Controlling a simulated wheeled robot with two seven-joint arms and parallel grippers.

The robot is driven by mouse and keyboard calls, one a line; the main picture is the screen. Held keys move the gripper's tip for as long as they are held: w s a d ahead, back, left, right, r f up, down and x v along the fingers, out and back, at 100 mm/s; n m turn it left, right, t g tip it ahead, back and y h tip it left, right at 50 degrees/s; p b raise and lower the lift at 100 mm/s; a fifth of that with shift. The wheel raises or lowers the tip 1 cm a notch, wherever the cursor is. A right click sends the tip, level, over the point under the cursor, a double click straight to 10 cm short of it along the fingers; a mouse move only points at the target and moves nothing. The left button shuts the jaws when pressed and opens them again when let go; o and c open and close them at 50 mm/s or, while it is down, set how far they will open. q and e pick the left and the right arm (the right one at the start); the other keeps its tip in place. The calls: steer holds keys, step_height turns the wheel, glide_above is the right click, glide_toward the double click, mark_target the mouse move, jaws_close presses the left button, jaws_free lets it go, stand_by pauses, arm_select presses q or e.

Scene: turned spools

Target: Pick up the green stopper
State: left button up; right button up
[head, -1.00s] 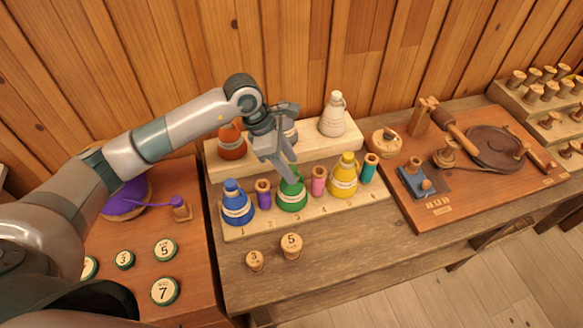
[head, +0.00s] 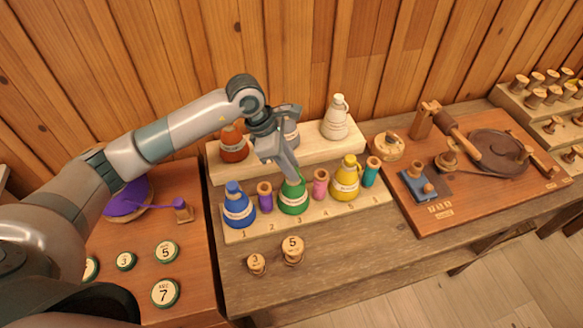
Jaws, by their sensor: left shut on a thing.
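The green bottle (head: 293,199) stands upright on the front step of the pale wooden rack (head: 270,221), above the number 3. My left gripper (head: 293,176) is at the top of this bottle, with its fingers pointing down. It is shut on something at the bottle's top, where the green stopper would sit. The fingers hide the stopper, so I cannot see it clearly. My right gripper is not in view.
Close beside the green bottle stand a purple spool (head: 265,198) and a pink spool (head: 320,185). A blue bottle (head: 238,206) and a yellow bottle (head: 346,180) stand further out. An orange bottle (head: 233,147) and a white bottle (head: 336,120) stand behind.

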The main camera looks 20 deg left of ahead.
arm_select(q)
steer(key=shift+r+b, duration=0.45)
steer(key=shift+r, duration=0.15)
step_height(320, 180, up, 2)
steer(key=shift+w+r+b, duration=0.1)
steer(key=shift+b, duration=0.65)
steer(key=d+r+b, duration=0.4)
steer(key=d+r, duration=0.3)
steer(key=d, duration=0.4)
steer(key=shift+w+d+r+b, duration=0.2)
steer(key=shift+w+d+b, duration=0.1)
steer(key=shift+d+b, duration=0.05)
